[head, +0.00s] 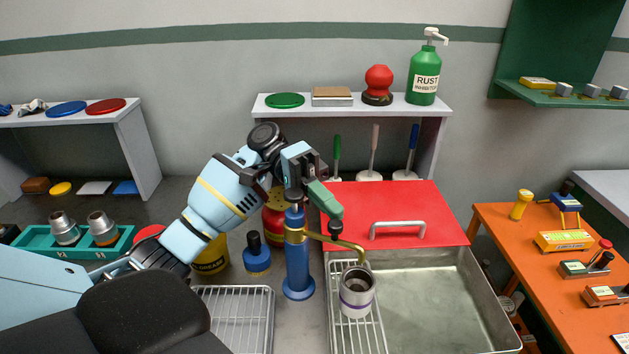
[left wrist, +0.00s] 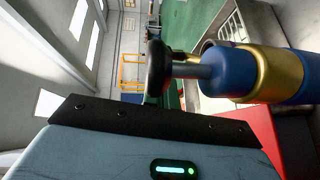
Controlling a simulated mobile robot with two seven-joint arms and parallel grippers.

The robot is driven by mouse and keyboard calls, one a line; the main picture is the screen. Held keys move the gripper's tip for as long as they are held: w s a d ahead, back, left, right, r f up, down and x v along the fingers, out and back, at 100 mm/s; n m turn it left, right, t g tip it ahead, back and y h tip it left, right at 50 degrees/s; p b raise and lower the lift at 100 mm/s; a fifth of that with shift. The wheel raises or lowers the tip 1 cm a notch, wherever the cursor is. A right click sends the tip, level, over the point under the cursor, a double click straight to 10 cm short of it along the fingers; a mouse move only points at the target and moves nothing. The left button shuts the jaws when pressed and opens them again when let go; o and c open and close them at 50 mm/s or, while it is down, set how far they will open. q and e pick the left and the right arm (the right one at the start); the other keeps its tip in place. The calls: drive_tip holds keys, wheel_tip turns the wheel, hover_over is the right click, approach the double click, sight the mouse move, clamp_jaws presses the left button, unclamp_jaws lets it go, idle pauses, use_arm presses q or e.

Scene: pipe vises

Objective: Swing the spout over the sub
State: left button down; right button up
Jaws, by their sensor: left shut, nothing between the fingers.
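The blue post (head: 297,262) with a brass band stands between two wire racks. Its brass spout (head: 335,240) reaches right, and its bent tip appears just above the back rim of a steel sub (head: 356,292) with a purple band. I cannot tell if it is centred over the opening. My left gripper (head: 300,188) is at the top of the post, shut and empty; contact is unclear. A green piece with a dark end (head: 328,203) hangs beside it above the spout. The left wrist view shows the post (left wrist: 255,75) sideways, with a dark knob. My right gripper is out of view.
The sub stands on a wire rack (head: 345,338) at the left of a steel basin (head: 450,300), partly under a red lid (head: 425,205). A blue bottle (head: 256,258) and a yellow can (head: 210,258) stand left of the post. An orange bench (head: 515,235) is at right.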

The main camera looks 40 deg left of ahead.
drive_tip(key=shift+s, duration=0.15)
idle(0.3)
